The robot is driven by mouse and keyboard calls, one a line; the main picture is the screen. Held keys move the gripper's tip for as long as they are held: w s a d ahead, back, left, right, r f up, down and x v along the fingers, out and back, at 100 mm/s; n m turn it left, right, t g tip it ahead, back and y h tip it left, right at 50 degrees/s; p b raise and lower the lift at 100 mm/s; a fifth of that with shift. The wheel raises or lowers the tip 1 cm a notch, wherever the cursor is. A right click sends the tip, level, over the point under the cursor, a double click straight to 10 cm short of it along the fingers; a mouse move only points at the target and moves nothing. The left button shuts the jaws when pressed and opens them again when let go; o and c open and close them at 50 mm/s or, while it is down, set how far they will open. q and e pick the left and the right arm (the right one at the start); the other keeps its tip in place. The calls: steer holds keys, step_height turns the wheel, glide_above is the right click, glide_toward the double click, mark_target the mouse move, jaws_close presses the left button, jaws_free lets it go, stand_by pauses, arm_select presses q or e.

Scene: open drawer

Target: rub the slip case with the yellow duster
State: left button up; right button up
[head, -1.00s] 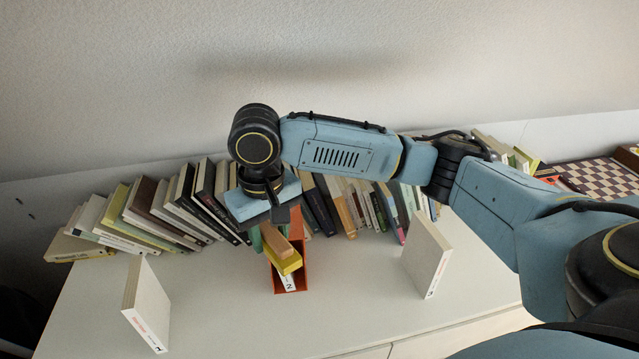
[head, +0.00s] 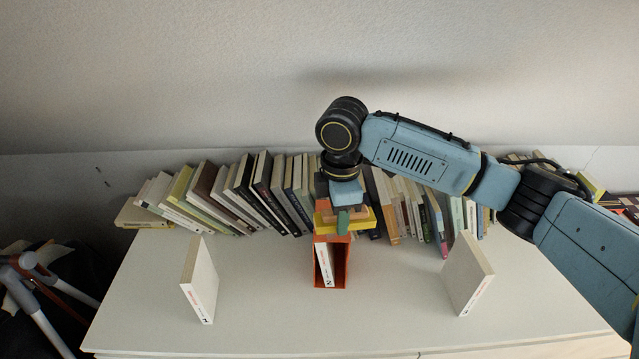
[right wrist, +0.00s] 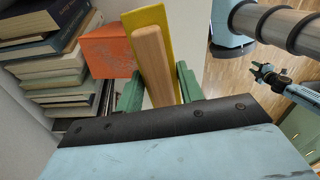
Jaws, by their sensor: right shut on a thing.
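The orange slip case (head: 347,264) stands upright on the white top, its open side facing me, with a white-spined book inside. The yellow duster (head: 323,221) has a wooden handle; in the right wrist view the duster (right wrist: 148,19) is a yellow slab under that handle (right wrist: 153,62). My right gripper (head: 343,215) is shut on the handle between its green fingertips. The duster is at the upper back of the case; whether they touch I cannot tell. The case (right wrist: 107,52) shows close by, left of the duster. A small dark claw (right wrist: 268,76) looks like my left gripper; its jaws are unclear.
A row of leaning books (head: 228,197) lines the wall behind. A white book (head: 200,280) stands upright to the left of the case, and another white book (head: 467,273) to its right. The white top (head: 260,325) is clear in front.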

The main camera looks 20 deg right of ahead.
steer(key=n, duration=0.2)
steer(key=w+n+p, duration=0.1)
steer(key=n, duration=0.3)
steer(key=shift+w+a+r+p, duration=0.35)
steer(key=shift+a+r+p, duration=0.05)
steer(key=w+f+n, duration=0.1)
steer(key=n, duration=0.5)
steer(key=w+a+f+n, duration=0.1)
steer(key=f+n, duration=0.1)
steer(key=n, duration=0.4)
steer(key=w+f+n, duration=0.1)
steer(key=f+n, duration=0.1)
steer(key=n, duration=0.5)
steer(key=shift+w+a+f+b, duration=0.2)
steer(key=shift+w+a+b, duration=0.1)
steer(key=shift+f+b, duration=0.4)
steer(key=shift+f, duration=0.6)
steer(key=shift+s+d, duration=0.1)
